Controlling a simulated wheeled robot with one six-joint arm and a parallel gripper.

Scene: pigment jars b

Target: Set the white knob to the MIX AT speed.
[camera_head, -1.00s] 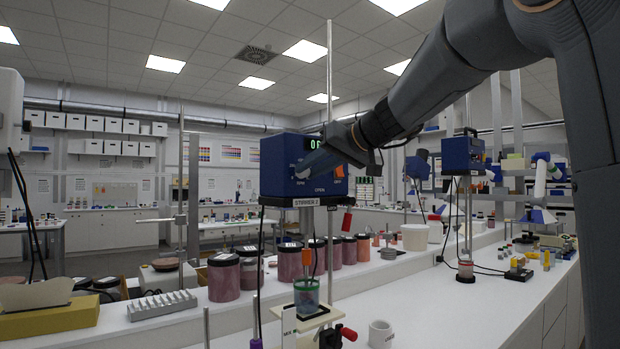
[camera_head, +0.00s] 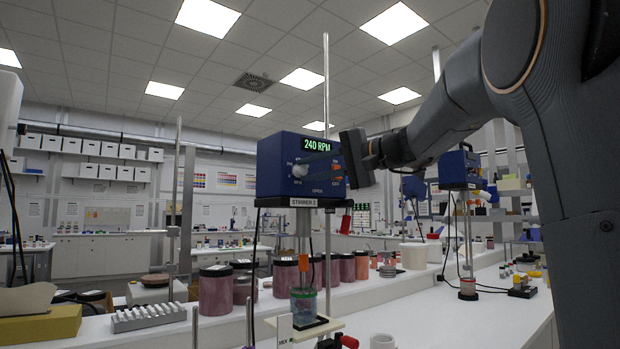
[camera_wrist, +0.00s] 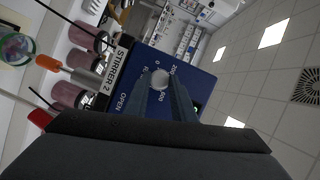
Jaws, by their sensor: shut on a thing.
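The blue stirrer box (camera_head: 270,165) labelled STIRRER 2 stands on a rod in the middle of the head view. Its green display (camera_head: 318,145) reads 240 RPM. The white knob (camera_head: 300,170) is on its front face, and it also shows in the wrist view (camera_wrist: 159,80) with speed numbers around it. My gripper (camera_wrist: 162,88) is shut on the knob, its fingertips on either side of it. A white card (camera_head: 285,328) starting with MIX stands below at the bottom; its speed is cut off or unreadable.
A jar (camera_head: 304,305) with a green rim stands under the stirrer shaft. Several lidded pigment jars (camera_head: 215,292) line the bench behind. A second blue stirrer (camera_head: 458,168) stands to the right. The white bench at right has clear room.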

